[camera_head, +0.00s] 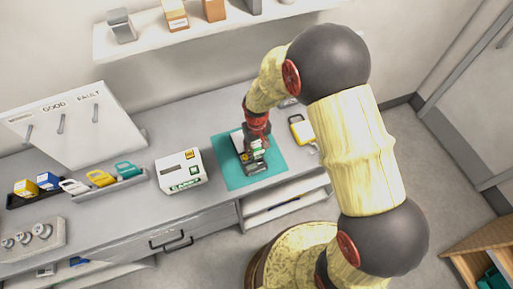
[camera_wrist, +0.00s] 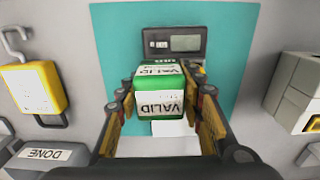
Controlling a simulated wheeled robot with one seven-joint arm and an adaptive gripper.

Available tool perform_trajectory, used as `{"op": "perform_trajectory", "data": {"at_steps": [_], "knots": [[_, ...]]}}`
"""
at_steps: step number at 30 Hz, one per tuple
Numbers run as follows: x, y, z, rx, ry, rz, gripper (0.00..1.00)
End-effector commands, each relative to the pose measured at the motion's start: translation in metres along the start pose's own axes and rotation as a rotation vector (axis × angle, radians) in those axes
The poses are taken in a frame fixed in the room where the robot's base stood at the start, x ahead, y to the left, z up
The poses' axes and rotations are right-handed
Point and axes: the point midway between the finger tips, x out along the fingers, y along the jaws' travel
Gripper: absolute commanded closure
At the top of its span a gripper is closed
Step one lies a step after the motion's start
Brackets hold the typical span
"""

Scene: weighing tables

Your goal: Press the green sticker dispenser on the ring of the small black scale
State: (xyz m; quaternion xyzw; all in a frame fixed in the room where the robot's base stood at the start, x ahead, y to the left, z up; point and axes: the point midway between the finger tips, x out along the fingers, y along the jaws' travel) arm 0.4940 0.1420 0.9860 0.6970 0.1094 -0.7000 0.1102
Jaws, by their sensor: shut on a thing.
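The green sticker dispenser (camera_wrist: 148,84), with white labels reading VALID, is held between the two fingers of my gripper (camera_wrist: 165,112) in the wrist view. In the head view my gripper (camera_head: 257,150) points down over the teal mat. The small black scale (camera_wrist: 172,41) lies on the mat, its grey display and dark top part showing just beyond the dispenser in the wrist view. The dispenser and gripper hide much of the scale, including its ring. I cannot tell whether the dispenser touches the scale.
The teal mat (camera_head: 222,146) lies on the grey bench. A white box (camera_head: 172,177) stands left of it, and a yellow hanging scale (camera_head: 301,131) lies to its right.

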Motion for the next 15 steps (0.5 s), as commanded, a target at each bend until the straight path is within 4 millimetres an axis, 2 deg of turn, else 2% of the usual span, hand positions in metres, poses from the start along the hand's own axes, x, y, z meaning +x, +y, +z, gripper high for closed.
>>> {"op": "perform_trajectory", "data": {"at_steps": [15], "knots": [[-0.042, 0.0, -0.002, 0.0, 0.004, 0.0, 0.83]]}}
